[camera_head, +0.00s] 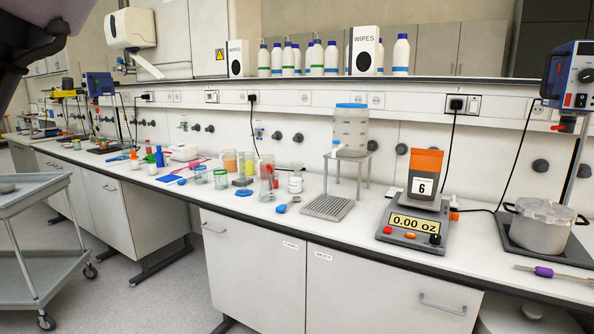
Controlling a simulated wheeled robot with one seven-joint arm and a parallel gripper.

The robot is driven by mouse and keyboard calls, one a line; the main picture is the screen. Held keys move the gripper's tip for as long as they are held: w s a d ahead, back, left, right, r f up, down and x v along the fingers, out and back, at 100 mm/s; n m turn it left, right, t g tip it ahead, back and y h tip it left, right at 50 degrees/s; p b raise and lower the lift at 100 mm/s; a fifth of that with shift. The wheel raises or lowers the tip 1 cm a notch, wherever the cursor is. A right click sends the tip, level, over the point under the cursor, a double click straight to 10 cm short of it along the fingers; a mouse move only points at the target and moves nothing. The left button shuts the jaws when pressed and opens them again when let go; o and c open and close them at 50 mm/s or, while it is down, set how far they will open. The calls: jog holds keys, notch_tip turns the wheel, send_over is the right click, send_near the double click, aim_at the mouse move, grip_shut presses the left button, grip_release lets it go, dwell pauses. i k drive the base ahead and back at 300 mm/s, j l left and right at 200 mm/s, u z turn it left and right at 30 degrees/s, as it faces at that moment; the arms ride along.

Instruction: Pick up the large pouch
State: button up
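A large pouch (425,176) with an orange top, a dark grey lower part and a white label reading "6" appears to stand upright on the pan of a grey scale (400,247). The scale is on the white bench right of the middle, and its display reads 0.00 OZ. A dark part of my arm hangs into the top left corner, far from the pouch. My gripper's fingers are not in view.
Left of the scale are a metal stand (347,157) with a clear blue-lidded container (350,127) and a ridged grey tray (327,208). Right are a grey pot (541,229) and a purple-handled tool (545,272). A grey cart (38,194) stands at left.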

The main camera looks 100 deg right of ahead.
aim_at(424, 170)
jog(key=z, duration=4.7)
jog(key=i+l, duration=0.1)
jog(key=l, duration=0.25)
jog(key=i+l, duration=0.15)
jog(key=l, duration=0.25)
jog(key=i+l, duration=0.1)
jog(key=l, duration=0.25)
jog(key=l+u, duration=0.25)
jog(key=u, duration=0.2)
jog(key=i+l+u, duration=0.1)
jog(key=l+u, duration=0.2)
jog(key=u, duration=0.2)
jog(key=l+u, duration=0.25)
jog(key=u, duration=0.2)
jog(key=i+l+u, duration=0.1)
jog(key=u, duration=0.35)
jog(key=i+l+u, duration=0.1)
jog(key=l+u, duration=0.2)
jog(key=u, duration=0.15)
